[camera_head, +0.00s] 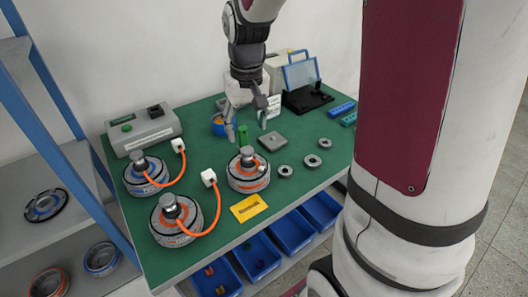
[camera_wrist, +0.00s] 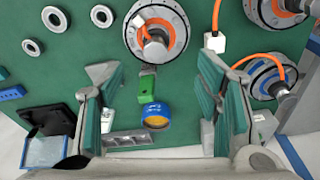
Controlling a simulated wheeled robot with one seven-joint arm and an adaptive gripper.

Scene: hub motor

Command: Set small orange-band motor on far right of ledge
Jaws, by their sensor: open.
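A round grey motor with an orange band (camera_head: 248,178) sits upright near the middle of the green table, with a grey shaft on top. In the wrist view it shows at the top centre (camera_wrist: 178,22). A larger-looking orange-band motor (camera_head: 170,234) with an orange cable stands at the front left of the table. My gripper (camera_head: 248,122) is open and empty above the table, behind the middle motor in the head view. In the wrist view my gripper's fingers (camera_wrist: 157,78) are spread wide, with nothing between their pads. I cannot tell which surface is the ledge.
A blue-band motor (camera_head: 143,189) with a cable stands at the back left. A green block (camera_head: 243,133) and a blue cup (camera_head: 218,129) lie below my gripper. Several grey rings (camera_head: 311,161) lie right. A grey shelf (camera_head: 22,236) at the left holds several motor parts.

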